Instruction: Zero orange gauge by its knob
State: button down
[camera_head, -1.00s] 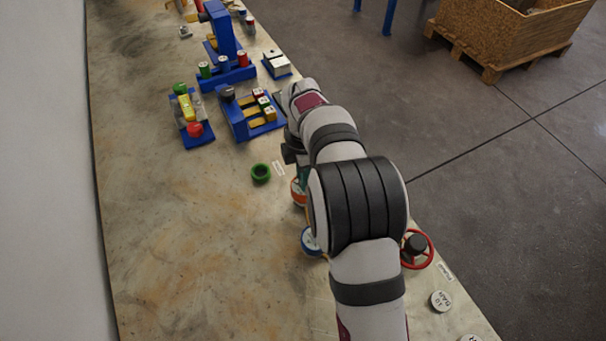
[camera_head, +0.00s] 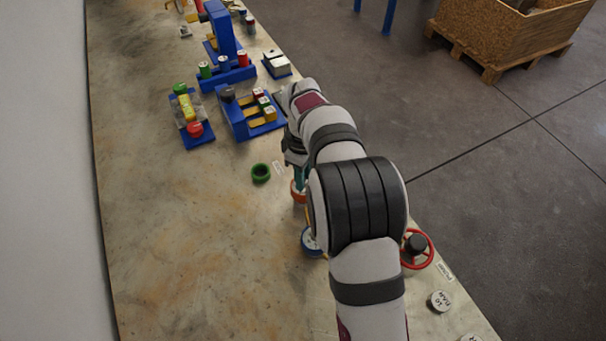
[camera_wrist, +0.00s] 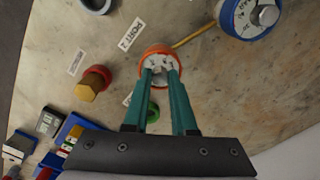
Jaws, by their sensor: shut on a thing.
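The orange gauge (camera_wrist: 146,54) is a round dial with an orange rim and a pale face, upper middle in the wrist view. In the head view its orange rim (camera_head: 298,196) shows beside my arm, partly covered. My gripper (camera_wrist: 160,68) has two teal fingers that reach down over the dial face. The fingertips are close together at the dial's middle, shut on its knob. The knob is hidden between the tips, and the pointer and scale cannot be read. In the head view my gripper (camera_head: 300,174) shows only partly, just above the gauge.
A blue-rimmed gauge (camera_wrist: 228,18) with a grey knob is close by, and a thin yellow rod (camera_wrist: 195,33) runs between the gauges. A green ring (camera_head: 261,173) lies left of my gripper. A red handwheel (camera_head: 418,263) stands right of my arm. The table's left middle is clear.

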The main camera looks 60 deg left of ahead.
jog(key=m, duration=1.1)
jog(key=shift+m, duration=1.9)
jog(key=c, duration=0.7)
grip_release()
notch_tip(320, 180, up, 16)
